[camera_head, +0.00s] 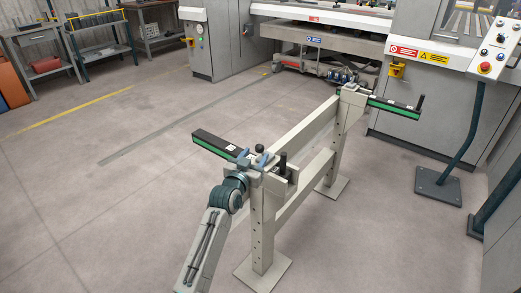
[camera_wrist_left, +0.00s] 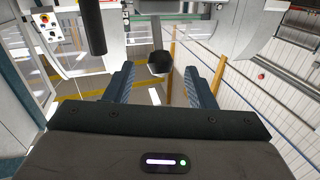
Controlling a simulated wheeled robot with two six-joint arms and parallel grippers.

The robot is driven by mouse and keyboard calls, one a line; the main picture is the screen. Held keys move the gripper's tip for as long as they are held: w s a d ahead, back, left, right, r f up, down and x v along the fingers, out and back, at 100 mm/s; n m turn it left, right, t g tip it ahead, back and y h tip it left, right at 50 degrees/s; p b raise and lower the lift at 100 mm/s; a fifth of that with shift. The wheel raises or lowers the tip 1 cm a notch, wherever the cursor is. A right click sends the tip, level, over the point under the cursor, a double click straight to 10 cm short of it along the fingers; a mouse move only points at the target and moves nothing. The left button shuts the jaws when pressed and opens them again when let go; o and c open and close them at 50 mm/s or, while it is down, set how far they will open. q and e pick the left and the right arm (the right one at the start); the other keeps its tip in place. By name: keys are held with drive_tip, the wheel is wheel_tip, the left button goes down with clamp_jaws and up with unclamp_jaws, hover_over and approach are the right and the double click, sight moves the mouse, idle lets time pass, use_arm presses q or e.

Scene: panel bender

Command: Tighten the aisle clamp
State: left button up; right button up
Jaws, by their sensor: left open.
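The near end of the beige stand carries a clamp with a black ball knob (camera_head: 257,147) and an upright black handle (camera_head: 283,162). I cannot tell for certain which of these is the aisle clamp's lever. My left gripper (camera_head: 254,157) is at this near end, close to the ball knob. In the left wrist view its two blue-grey fingers (camera_wrist_left: 159,78) are open. The black ball (camera_wrist_left: 160,62) shows between their tips, with a grey shaft behind it; contact cannot be made out. A dark cylinder (camera_wrist_left: 95,25) shows up and left. My right gripper is out of view.
A black-and-green arm (camera_head: 222,146) sticks out left from the stand (camera_head: 305,128). A similar arm (camera_head: 395,107) with an upright black handle is at the far end. A control pedestal (camera_head: 438,184) stands right. Open floor lies left.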

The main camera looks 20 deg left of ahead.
sight(258, 152)
use_arm(q)
drive_tip(key=w, duration=0.4)
drive_tip(key=shift+w+d, duration=0.2)
drive_tip(key=shift+w, duration=0.2)
clamp_jaws()
